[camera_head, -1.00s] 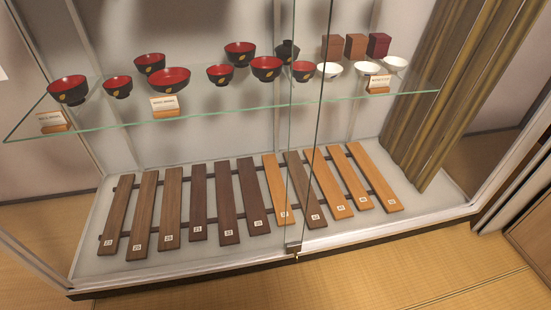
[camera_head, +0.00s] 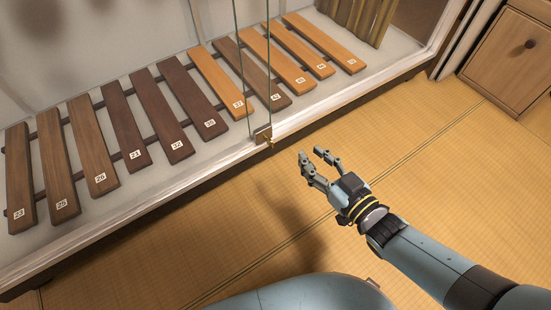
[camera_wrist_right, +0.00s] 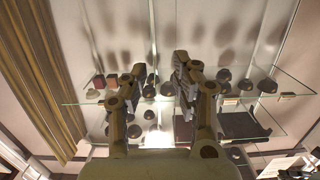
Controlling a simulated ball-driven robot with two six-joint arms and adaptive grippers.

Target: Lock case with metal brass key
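The glass display case (camera_head: 157,201) stands on the tatami, with its front sill running up from lower left to upper right in the head view. A small metal lock (camera_head: 262,133) sits at the base of the glass door edges, and a small brass key (camera_head: 268,141) shows at it. My right gripper (camera_head: 312,158) is open and empty, in front of the case and to the right of the lock, apart from it. In the right wrist view its two fingers (camera_wrist_right: 158,78) stand apart with the case beyond. My left gripper is not in view.
Numbered wooden slats (camera_head: 124,126) lie inside the case. A wooden cabinet (camera_head: 510,60) stands at upper right. The tatami floor (camera_head: 200,250) in front of the case is clear. Glass shelves with bowls (camera_wrist_right: 260,84) show in the right wrist view.

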